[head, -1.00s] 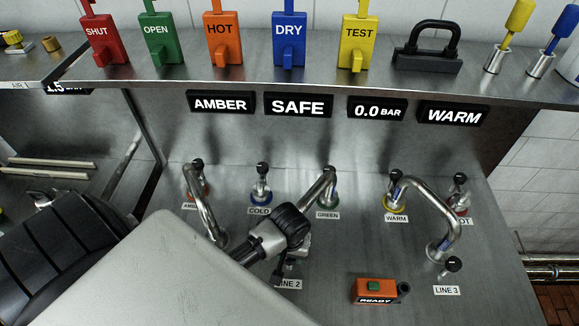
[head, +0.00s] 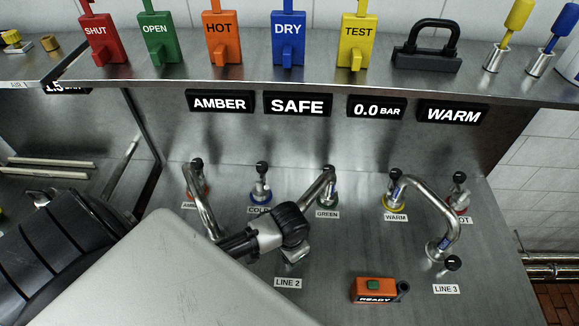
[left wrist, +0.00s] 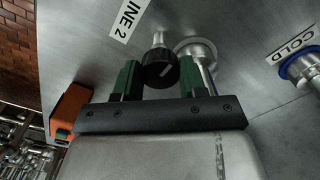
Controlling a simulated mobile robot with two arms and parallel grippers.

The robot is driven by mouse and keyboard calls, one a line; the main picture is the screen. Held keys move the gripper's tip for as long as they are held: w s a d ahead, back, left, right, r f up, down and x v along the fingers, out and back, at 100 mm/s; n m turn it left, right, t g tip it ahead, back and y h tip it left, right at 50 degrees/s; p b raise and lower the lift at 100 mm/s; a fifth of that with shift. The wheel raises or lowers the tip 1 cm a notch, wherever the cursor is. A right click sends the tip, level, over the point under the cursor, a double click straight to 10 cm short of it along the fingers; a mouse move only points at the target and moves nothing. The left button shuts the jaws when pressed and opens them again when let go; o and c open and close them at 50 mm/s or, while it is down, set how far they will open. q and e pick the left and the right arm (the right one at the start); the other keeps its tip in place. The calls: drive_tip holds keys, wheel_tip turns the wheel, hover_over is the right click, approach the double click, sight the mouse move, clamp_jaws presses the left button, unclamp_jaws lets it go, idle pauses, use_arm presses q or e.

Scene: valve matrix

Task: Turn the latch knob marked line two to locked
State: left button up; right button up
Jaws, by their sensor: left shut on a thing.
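The line two latch knob (left wrist: 160,70) is black and round with a pale mark, set beside the silver pipe end. The mark lies slanted in the left wrist view. My left gripper (left wrist: 158,64) has its green-lined fingers on both sides of the knob and is shut on it. The LINE 2 label (left wrist: 129,18) also shows in the head view (head: 288,283). In the head view my wrist and arm hide the knob, and the fingertips cannot be made out there. My right gripper is not in view.
Curved pipes (head: 444,207) stand near the gripper and at the right. The LINE 3 knob (head: 452,263) is at right. An orange READY box (head: 372,289) stands right of LINE 2. Small valves line the back under a shelf (head: 250,81) with coloured tags. AMBER, SAFE, 0.0 BAR and WARM displays are lit.

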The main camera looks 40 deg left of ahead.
use_arm(q)
drive_tip(key=shift+m, duration=0.3)
drive_tip(key=o, duration=0.9)
wheel_tip(320, 180, up, 11)
drive_tip(key=shift+f+b, duration=0.1)
drive_tip(key=shift+b, duration=0.7)
drive_tip(key=shift+s+d, duration=0.1)
